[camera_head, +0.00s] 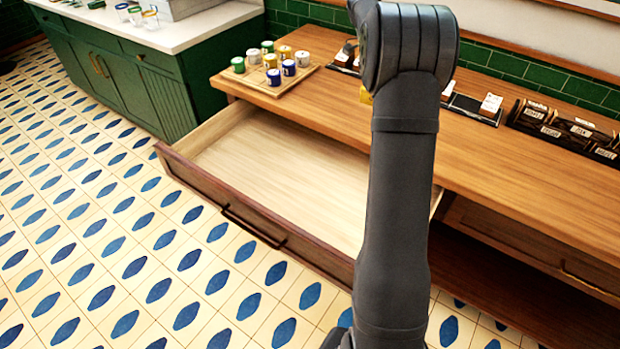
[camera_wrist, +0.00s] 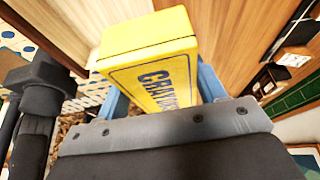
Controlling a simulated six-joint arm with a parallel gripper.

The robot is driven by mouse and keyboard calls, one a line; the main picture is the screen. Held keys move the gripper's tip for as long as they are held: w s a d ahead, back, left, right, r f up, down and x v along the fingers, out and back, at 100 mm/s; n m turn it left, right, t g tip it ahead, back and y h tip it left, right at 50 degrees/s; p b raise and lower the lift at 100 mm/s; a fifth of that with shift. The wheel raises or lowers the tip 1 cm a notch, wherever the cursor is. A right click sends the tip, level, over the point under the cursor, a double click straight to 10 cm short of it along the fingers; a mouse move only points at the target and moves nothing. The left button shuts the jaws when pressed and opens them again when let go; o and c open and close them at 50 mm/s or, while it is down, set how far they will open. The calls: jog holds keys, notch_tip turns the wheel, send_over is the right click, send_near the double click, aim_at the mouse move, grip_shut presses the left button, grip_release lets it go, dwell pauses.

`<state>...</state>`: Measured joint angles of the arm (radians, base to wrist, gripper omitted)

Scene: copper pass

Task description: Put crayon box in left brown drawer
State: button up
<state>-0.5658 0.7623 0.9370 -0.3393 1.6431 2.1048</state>
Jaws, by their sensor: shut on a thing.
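The yellow crayon box (camera_wrist: 150,65), with dark lettering on its side, is held in my gripper (camera_wrist: 165,95) in the wrist view. Blue finger parts show on both sides of the box. In the head view my arm hides the gripper, and only a small yellow patch (camera_head: 366,97) shows beside the arm. The left brown drawer (camera_head: 275,180) is pulled open below the wooden counter, left of my arm. Its pale bottom is bare where it shows; its right part is hidden behind my arm.
A wooden tray (camera_head: 250,88) with several small jars stands on the counter's left end. Dark racks with labelled items (camera_head: 565,130) stand at the back right. A closed drawer (camera_head: 540,245) lies to the right. A green cabinet (camera_head: 115,70) is at the upper left, with tiled floor in front.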

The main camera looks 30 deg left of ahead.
jog(key=s+a, duration=1.2)
send_over(289, 187)
jog(key=a, duration=0.2)
jog(key=f, duration=2.9)
jog(key=shift+d+f, duration=0.2)
jog(key=shift+f, duration=2.15)
jog(key=shift+f, duration=0.15)
jog(key=o, duration=1.1)
jog(key=shift+c, duration=0.2)
jog(key=v, duration=1.2)
